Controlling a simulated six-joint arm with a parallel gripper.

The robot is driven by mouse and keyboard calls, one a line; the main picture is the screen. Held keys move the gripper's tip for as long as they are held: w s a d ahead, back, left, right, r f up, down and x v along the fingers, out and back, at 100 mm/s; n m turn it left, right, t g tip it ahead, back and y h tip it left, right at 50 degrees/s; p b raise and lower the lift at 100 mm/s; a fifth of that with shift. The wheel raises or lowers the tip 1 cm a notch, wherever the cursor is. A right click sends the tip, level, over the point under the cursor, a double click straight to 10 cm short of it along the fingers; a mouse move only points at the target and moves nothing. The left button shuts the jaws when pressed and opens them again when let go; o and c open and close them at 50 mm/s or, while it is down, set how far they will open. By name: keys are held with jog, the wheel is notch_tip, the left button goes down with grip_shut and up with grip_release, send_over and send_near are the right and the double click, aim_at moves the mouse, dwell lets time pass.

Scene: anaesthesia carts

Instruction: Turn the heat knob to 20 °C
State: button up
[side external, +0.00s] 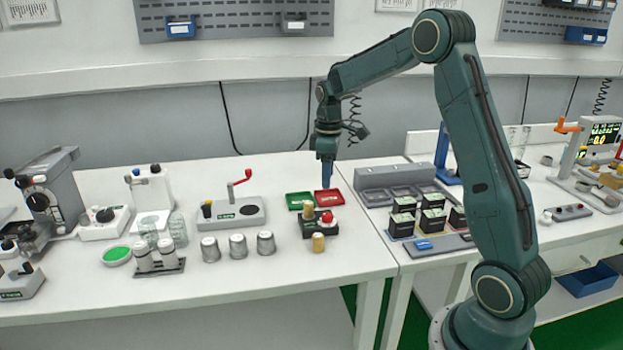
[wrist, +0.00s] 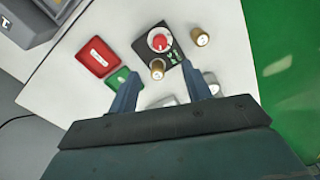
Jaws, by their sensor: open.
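A small black box (side external: 312,229) stands near the right front of the left table, with a red knob (side external: 327,217) on a white dial on top. In the wrist view the red knob (wrist: 159,42) shows on the box (wrist: 177,57), beside small green-white markings. Its setting is too small to read, and I cannot tell whether it is the heat knob; a white device (side external: 98,229) at the left also has a black knob (side external: 104,215). My gripper (side external: 324,183) is open and empty, pointing down above the red tray, behind the box. Its fingers (wrist: 160,72) show apart in the wrist view.
A tan-capped vial (side external: 309,209) is at the box's back left corner and another (side external: 318,242) stands in front. Red (side external: 328,203) and green (side external: 292,201) trays lie behind. Metal cups (side external: 238,246) stand left. Black-and-white boxes (side external: 433,220) stand right.

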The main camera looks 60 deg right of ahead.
aim_at(327, 215)
notch_tip(327, 215, down, 12)
jog(key=shift+r, duration=0.1)
dwell(0.5)
jog(key=c, duration=1)
